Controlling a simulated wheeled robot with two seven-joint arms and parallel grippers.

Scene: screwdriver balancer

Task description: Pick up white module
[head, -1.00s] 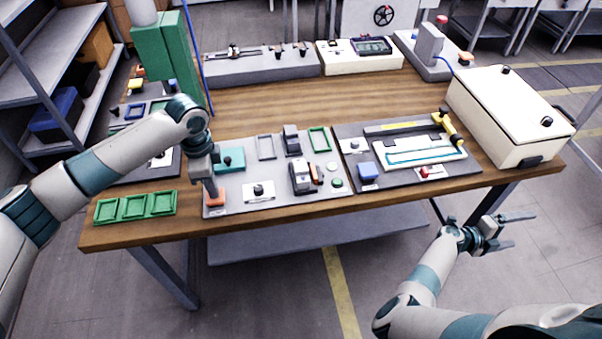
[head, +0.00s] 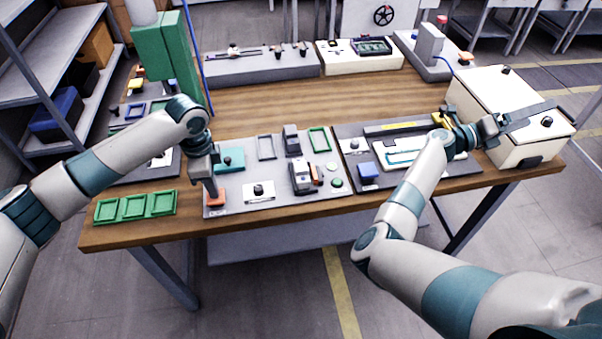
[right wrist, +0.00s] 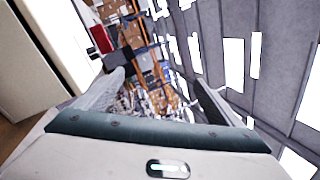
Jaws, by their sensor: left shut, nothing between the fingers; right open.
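A small white and black module (head: 300,176) stands on the grey tray (head: 235,207) at the front middle of the table; I cannot tell for sure that it is the white module. My left gripper (head: 209,196) points down and is shut and empty, at the orange-red block (head: 217,195) on the tray's left end; I cannot tell if they touch. My right gripper (head: 535,120) is open and empty, in front of or over the large white box at the right in the head view. In the right wrist view its fingers (right wrist: 160,82) are spread, with nothing between them.
The white box (head: 485,92) stands at the table's right end. A dark tray (head: 388,181) with a yellow tool (head: 400,127) lies partly behind my right arm. Green frames (head: 135,208) lie front left. A green column (head: 165,55) stands back left. The table's middle is bare.

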